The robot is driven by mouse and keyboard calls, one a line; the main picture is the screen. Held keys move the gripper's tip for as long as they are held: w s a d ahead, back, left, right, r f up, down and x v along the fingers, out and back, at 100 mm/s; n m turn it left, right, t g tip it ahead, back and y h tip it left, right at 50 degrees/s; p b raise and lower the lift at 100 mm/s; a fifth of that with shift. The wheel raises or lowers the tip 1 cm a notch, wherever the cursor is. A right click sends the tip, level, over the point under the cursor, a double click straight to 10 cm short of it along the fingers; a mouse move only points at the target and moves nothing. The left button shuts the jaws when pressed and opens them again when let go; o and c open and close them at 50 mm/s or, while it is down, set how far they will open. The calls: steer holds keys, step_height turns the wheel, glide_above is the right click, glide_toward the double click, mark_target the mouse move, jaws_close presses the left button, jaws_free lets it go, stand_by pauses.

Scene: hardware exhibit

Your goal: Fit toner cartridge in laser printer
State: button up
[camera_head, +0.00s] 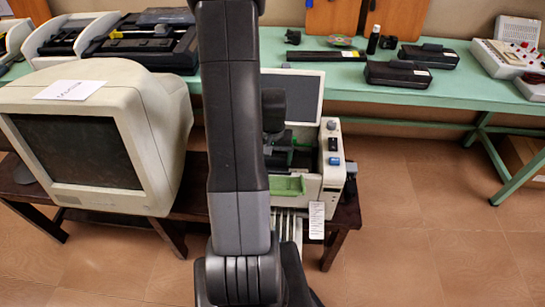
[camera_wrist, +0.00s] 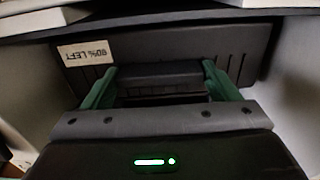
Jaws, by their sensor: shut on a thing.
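The laser printer (camera_head: 333,172) is a cream machine with its dark-panelled lid (camera_head: 293,95) raised, partly hidden behind my arm. A green part (camera_head: 288,187) shows at its front. In the wrist view, a dark toner cartridge (camera_wrist: 225,45) with an upside-down "80% LEFT" label (camera_wrist: 86,54) lies across between pale walls. My gripper (camera_wrist: 158,80) has green fingers closed on the raised middle grip of this cartridge. In the head view my gripper is mostly hidden by my arm, over the printer's opening. I cannot tell how deep the cartridge sits.
A large cream monitor (camera_head: 75,150) stands left of the printer on the dark low table (camera_head: 344,215). Behind, the green bench (camera_head: 480,95) carries two dark cartridges (camera_head: 397,74) (camera_head: 429,55), a disc (camera_head: 340,41) and a control box (camera_head: 497,56).

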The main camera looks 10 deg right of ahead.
steer(key=shift+f+b, duration=0.25)
steer(key=shift+b, duration=0.05)
steer(key=o, duration=2)
steer(key=shift+c, duration=0.2)
steer(key=shift+r, duration=0.1)
steer(key=shift+w+r+p, duration=0.1)
steer(key=shift+r+p, duration=0.25)
steer(key=shift+r, duration=0.3)
step_height(320, 180, up, 11)
steer(key=shift+p, duration=0.3)
